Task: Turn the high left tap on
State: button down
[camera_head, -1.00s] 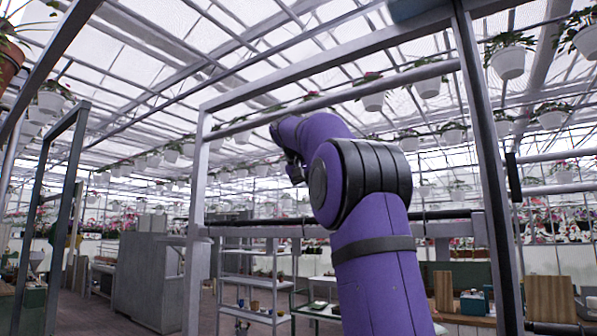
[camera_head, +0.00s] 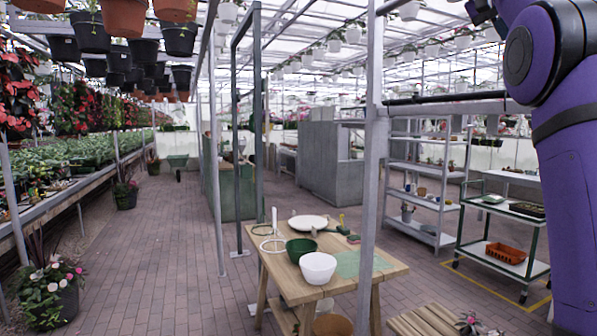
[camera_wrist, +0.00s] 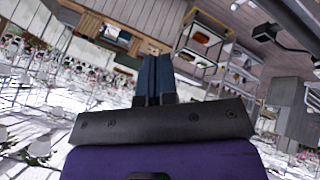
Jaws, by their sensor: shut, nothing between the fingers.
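I cannot make out any tap in the head view or in the wrist view. My gripper (camera_wrist: 154,58) shows in the wrist view, its two dark blue fingers pressed together with nothing between them. It points into open air, with shelving and the brick floor beyond it. In the head view, my purple arm rises along the right edge, and the gripper itself cannot be made out there.
A wooden table (camera_head: 392,268) holds a green bowl (camera_head: 300,250) and a white bowl (camera_head: 318,267). White shelves (camera_head: 428,199) and a trolley (camera_head: 512,262) stand right. The brick aisle (camera_head: 160,235) at left is clear.

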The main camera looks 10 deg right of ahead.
jog(key=s+a+f+n+t+y, duration=0.2)
jog(key=s+a+f+n, duration=0.2)
jog(key=a+f, duration=0.45)
jog(key=s+a+f+n+t+y, duration=0.2)
jog(key=s+a+f+n+t, duration=0.15)
jog(key=a+f, duration=0.5)
jog(key=s+a+f+y, duration=0.1)
jog(key=s+a+f, duration=0.3)
jog(key=f, duration=0.4)
jog(key=s+a+f+n+y, duration=0.1)
jog(key=s+a+f, duration=0.3)
jog(key=s+f, duration=0.2)
jog(key=s+a+f+n+y, duration=0.1)
jog(key=s+a+f, duration=0.4)
jog(key=f, duration=0.4)
jog(key=shift+s+f, duration=0.2)
jog(key=shift+f, duration=0.1)
